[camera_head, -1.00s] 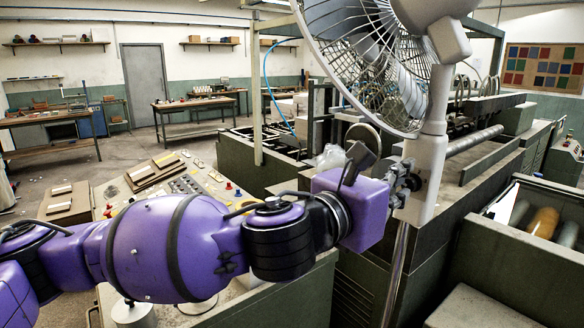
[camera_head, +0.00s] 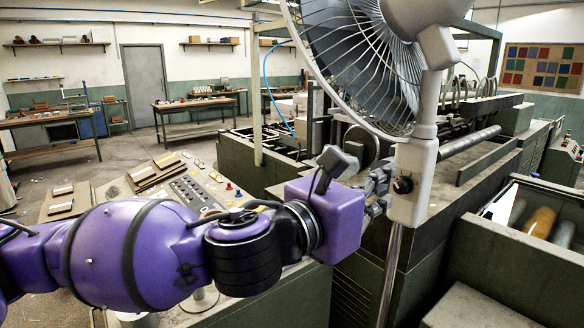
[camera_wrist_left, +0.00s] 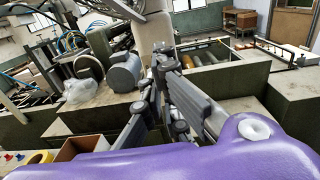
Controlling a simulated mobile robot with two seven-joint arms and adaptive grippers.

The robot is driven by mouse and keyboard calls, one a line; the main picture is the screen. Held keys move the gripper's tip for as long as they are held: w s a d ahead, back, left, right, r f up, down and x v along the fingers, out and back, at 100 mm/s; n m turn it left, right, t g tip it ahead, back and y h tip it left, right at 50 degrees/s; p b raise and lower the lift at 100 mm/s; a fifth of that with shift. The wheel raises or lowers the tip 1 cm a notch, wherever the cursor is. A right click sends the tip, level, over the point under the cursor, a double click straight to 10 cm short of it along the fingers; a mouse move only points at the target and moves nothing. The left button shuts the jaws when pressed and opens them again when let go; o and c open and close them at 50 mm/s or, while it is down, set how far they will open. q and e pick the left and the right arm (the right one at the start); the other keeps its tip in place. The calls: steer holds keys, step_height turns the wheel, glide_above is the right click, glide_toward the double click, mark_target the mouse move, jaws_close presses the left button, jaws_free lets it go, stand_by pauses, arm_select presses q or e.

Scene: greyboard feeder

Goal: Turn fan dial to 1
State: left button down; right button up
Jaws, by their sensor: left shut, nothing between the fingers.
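A grey-white pedestal fan (camera_head: 412,170) stands right of centre in the head view, on a thin metal pole. Its black round dial (camera_head: 403,185) is on the front of the control housing below the fan cage. I cannot read the dial's setting. My purple left arm comes in from the left. My left gripper (camera_head: 381,190) is shut and empty, just left of the dial and close to the housing; I cannot tell whether they touch. In the left wrist view the gripper (camera_wrist_left: 163,58) is in front of the fan's pale column (camera_wrist_left: 150,32); the dial does not show there. My right gripper is not in view.
A control console (camera_head: 190,188) with buttons lies behind my left arm. Large green machines (camera_head: 480,185) stand behind and right of the fan. The fan's wire cage (camera_head: 362,70) is above the gripper. The floor near the back workbenches is open.

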arm_select(q)
steer(key=shift+s+a, duration=0.35)
steer(key=shift+a, duration=0.15)
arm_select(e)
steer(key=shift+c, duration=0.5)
